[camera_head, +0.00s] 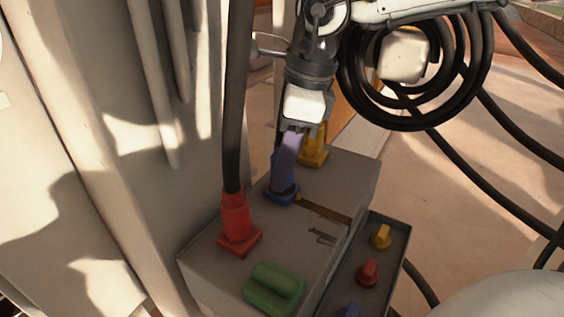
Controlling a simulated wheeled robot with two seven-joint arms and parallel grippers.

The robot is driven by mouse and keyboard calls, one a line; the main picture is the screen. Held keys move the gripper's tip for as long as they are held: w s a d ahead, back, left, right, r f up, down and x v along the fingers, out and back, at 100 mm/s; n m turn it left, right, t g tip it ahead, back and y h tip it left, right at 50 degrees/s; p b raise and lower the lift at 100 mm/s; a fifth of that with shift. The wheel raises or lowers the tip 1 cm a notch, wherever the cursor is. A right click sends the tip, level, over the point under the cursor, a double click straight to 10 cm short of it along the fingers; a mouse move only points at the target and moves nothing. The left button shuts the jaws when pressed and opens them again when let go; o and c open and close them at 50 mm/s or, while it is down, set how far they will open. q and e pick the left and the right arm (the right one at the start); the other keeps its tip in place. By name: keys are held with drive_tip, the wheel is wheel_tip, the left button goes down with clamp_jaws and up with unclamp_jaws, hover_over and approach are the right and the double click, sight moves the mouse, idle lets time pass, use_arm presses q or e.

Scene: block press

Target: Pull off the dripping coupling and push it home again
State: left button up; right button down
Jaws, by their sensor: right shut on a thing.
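A blue coupling (284,178) stands on the grey block (210,262), its square foot at the block's top face. A brown wet streak (322,209) runs from beside its foot towards the block's right edge. My right gripper (292,135) comes down from above and is shut on the upper part of the blue coupling. The fingers partly hide its top. I cannot tell whether the foot sits fully flush. My left gripper is not in view.
A red coupling (238,225) with a thick black hose (237,90) stands in front-left. A yellow coupling (314,153) is close behind the gripper, and a green part (274,288) lies at the front. A tray (397,232) at right holds small coloured caps. Coiled hose (352,85) hangs at upper right.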

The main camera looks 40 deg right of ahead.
drive_tip(key=c, duration=1.2)
unclamp_jaws()
drive_tip(key=shift+r, duration=0.1)
drive_tip(key=p+v, duration=0.1)
drive_tip(key=v, duration=0.9)
drive_tip(key=shift+p, duration=0.35)
